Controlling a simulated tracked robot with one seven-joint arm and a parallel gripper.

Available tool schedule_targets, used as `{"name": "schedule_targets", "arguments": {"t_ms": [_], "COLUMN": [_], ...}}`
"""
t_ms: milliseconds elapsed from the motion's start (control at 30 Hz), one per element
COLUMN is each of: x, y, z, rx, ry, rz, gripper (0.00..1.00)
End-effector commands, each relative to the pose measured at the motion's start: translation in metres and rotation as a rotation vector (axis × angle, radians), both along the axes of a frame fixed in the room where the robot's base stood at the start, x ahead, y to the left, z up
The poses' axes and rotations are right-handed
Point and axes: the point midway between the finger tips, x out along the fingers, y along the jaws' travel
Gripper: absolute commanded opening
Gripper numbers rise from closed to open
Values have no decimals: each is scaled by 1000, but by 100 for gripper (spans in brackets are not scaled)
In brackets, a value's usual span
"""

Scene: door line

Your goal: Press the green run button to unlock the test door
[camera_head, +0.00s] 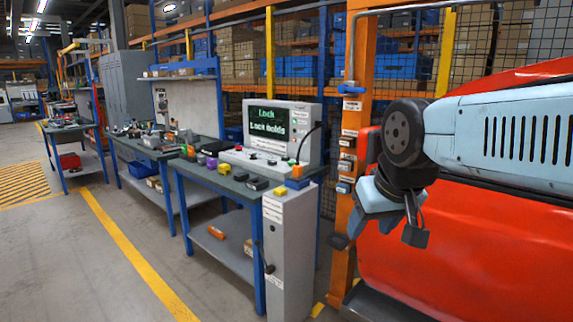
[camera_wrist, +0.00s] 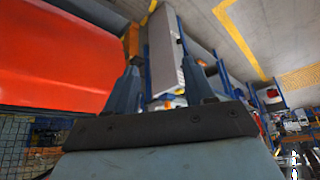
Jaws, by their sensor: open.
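A grey console (camera_head: 307,132) stands on the bench, with a dark screen reading "Lock" and "Lock holds" in green. Several small buttons line its sloped front; a small green spot (camera_head: 292,161) shows there, but I cannot tell if it is the run button. A large red panel (camera_head: 450,255), perhaps the test door, fills the right side; red also shows in the wrist view (camera_wrist: 50,60). My gripper (camera_head: 378,239) is open and empty, in front of the red panel in the picture, right of the console. Its two fingers show apart in the wrist view (camera_wrist: 160,85).
A grey cabinet (camera_head: 288,250) stands at the bench's near end, with an orange post (camera_head: 350,130) to its right. Benches (camera_head: 235,185) hold several coloured parts. The floor left of the yellow line (camera_head: 125,240) is clear.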

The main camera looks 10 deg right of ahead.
Motion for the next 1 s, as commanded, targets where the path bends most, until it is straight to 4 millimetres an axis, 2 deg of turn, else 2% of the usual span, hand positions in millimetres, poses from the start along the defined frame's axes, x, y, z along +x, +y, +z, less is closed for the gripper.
{"name": "schedule_targets", "arguments": {"t_ms": [67, 533, 1000], "x": [0, 0, 0], "y": [0, 0, 0], "z": [0, 0, 0], "rx": [0, 0, 0], "ry": [0, 0, 0], "rz": [0, 0, 0], "gripper": [45, 0, 0]}}
